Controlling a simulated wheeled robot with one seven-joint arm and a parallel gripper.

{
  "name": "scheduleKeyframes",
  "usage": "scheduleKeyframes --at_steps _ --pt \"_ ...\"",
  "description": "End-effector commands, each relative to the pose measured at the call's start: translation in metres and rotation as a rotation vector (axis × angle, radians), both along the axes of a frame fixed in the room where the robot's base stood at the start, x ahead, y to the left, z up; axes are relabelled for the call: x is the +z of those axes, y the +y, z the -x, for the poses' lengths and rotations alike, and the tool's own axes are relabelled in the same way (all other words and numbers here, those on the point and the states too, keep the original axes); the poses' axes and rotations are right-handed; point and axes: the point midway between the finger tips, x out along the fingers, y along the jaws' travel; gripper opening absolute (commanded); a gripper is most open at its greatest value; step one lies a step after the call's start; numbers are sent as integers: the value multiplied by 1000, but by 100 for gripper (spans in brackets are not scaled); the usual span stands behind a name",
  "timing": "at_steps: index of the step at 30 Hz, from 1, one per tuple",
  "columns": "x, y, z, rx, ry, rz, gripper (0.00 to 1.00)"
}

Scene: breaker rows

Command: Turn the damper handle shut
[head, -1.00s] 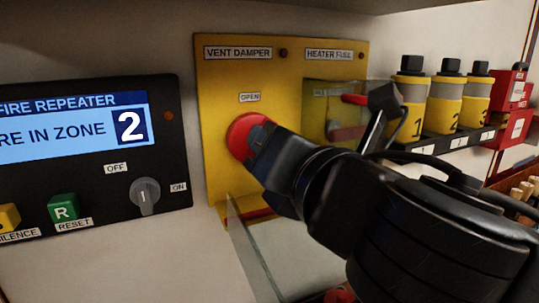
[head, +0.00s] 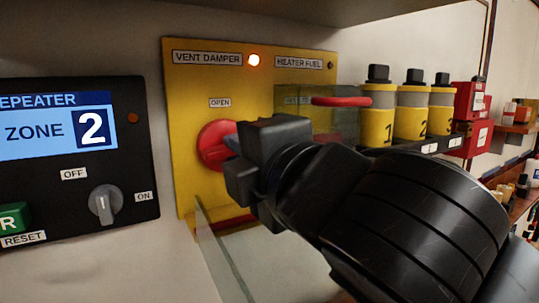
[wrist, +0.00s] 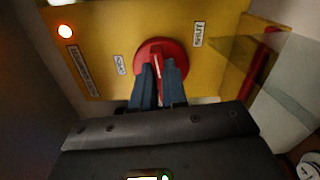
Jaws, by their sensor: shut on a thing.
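The red round damper handle (head: 213,146) is on the yellow panel (head: 185,75), below the VENT DAMPER label and the OPEN label (head: 219,103). My gripper (head: 232,144) reaches it from the right and hides part of it. In the wrist view, the fingers (wrist: 157,85) are shut on the raised red grip of the handle (wrist: 158,63). The OPEN label lies left of the handle there, and the SHUT label (wrist: 199,34) lies to its upper right. The handle's exact angle is hard to tell.
A clear cover (head: 292,120) and a red bar (head: 340,101) are under HEATER FUEL, close to my arm. A clear pane (head: 222,255) stands out below the panel. The black fire repeater (head: 140,185) is left. Several yellow-banded cylinders (head: 378,115) stand right.

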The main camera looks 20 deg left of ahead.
Motion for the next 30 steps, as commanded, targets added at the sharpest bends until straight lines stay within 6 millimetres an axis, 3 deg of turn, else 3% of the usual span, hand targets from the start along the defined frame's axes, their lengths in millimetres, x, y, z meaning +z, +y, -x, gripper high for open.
scheduleKeyframes --at_steps 9,26,27,30 --pt "-2 0 -1 -2 96 -82 0" --pt "-2 -1 -1 -3 117 -100 0" --pt "-2 -1 -1 -3 117 -100 16" --pt "-2 -1 -1 -2 116 -100 25"
